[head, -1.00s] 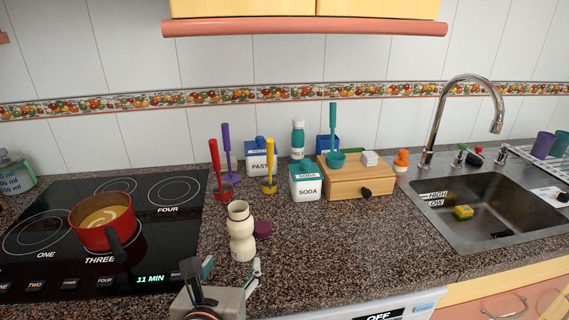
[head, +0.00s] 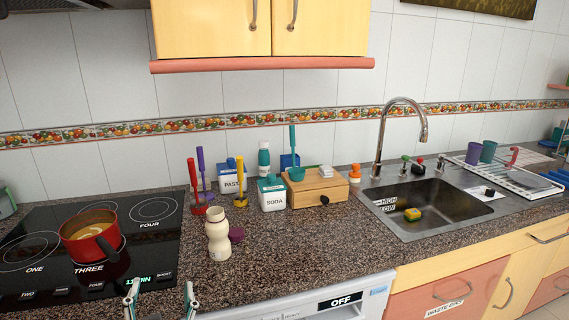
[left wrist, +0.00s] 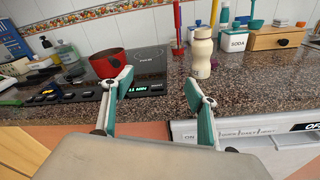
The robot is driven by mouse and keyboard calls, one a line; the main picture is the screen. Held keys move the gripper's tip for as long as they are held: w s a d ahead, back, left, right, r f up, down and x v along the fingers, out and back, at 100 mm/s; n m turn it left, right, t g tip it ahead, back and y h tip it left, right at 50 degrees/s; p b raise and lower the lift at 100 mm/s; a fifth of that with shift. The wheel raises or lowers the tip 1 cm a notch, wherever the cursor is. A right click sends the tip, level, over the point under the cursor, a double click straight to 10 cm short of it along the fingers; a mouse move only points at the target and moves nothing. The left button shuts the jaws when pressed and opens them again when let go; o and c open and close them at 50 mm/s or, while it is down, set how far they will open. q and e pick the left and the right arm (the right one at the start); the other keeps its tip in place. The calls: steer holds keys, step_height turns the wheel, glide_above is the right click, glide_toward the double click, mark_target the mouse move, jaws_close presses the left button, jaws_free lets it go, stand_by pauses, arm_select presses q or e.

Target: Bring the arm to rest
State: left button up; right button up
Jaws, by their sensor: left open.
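My left gripper (head: 160,300) shows at the bottom left of the head view, at the counter's front edge. It is open and empty. In the left wrist view its two teal-and-grey fingers (left wrist: 158,98) stand apart with nothing between them. A cream bottle (head: 217,235) stands upright on the counter beyond the gripper, apart from it; it also shows in the left wrist view (left wrist: 201,55). A red pot (head: 90,236) with pale contents sits on the black cooktop (head: 150,240), left of the gripper. My right gripper is in neither view.
A purple lid (head: 237,235) lies beside the bottle. A soda canister (head: 272,194), wooden box (head: 318,190) and upright utensils (head: 193,185) stand behind. A sink (head: 440,205) with a yellow sponge (head: 412,214) is at right. The counter before the box (head: 310,235) is clear.

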arm_select(q)
steer(key=s+d+f+m+t+h, duration=0.15)
steer(key=d+f+m+h, duration=0.3)
steer(key=m, duration=0.95)
steer(key=s+d+f+m+t+h, duration=0.1)
steer(key=d+f+m+t+h, duration=0.4)
steer(key=m, duration=1)
steer(key=s+a+f+m+g, duration=0.2)
steer(key=s+f+m+g, duration=0.1)
steer(key=f, duration=0.6)
steer(key=s+a+f+m+g, duration=0.2)
steer(key=s+f+m+g, duration=0.1)
steer(key=f, duration=0.6)
steer(key=s+a+f+m+g, duration=0.3)
steer(key=s+f+m+g, duration=0.1)
steer(key=f, duration=0.5)
steer(key=shift+m+g+y, duration=0.45)
steer(key=shift+m+g, duration=0.15)
steer(key=shift+g, duration=0.25)
